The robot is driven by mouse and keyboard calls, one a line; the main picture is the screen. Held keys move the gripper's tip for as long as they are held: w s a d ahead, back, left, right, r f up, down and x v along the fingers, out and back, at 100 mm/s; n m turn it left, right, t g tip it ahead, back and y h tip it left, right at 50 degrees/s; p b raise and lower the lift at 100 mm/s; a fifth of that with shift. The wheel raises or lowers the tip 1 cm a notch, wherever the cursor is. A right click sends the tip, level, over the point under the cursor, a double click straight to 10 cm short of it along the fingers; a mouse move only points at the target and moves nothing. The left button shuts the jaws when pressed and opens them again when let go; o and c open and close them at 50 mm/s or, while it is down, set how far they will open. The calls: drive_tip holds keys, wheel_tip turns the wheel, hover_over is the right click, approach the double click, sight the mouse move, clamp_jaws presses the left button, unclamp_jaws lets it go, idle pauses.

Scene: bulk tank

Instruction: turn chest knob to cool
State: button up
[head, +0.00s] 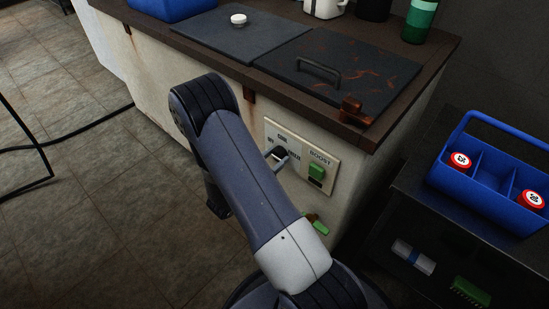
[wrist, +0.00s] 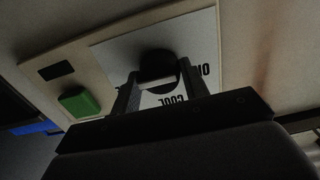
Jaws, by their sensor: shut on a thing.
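The chest knob (wrist: 157,66) is a round black knob on a pale label plate on the front of the chest (head: 240,92). In the wrist view the plate is upside down and partly covered, with "COOL" and part of another word readable. My gripper (wrist: 158,82) is at the knob, its two fingers on either side of it, shut on it. In the head view my arm partly hides the knob (head: 279,153) and the panel's left side. The knob's exact pointer direction cannot be told.
A green switch (head: 317,170) marked BOOST sits right of the knob, close to my gripper. A rusty latch (head: 351,107) juts over the chest's edge. A blue caddy (head: 500,190) stands on a dark shelf at right. Open tiled floor lies left.

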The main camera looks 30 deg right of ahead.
drive_tip(key=shift+n+p, duration=0.3)
drive_tip(key=shift+n, duration=0.1)
drive_tip(key=shift+c, duration=0.3)
drive_tip(key=n+p, duration=0.2)
drive_tip(key=n, duration=0.1)
drive_tip(key=shift+r, duration=0.15)
drive_tip(key=n+p, duration=0.2)
drive_tip(key=n, duration=0.3)
drive_tip(key=shift+p, duration=0.4)
drive_tip(key=n+p, duration=0.1)
drive_tip(key=n, duration=0.3)
drive_tip(key=shift+n+p, duration=1)
drive_tip(key=shift+n, duration=1.4)
drive_tip(key=shift+f, duration=0.2)
drive_tip(key=o, duration=1)
drive_tip(key=shift+c, duration=0.2)
drive_tip(key=shift+a, duration=0.15)
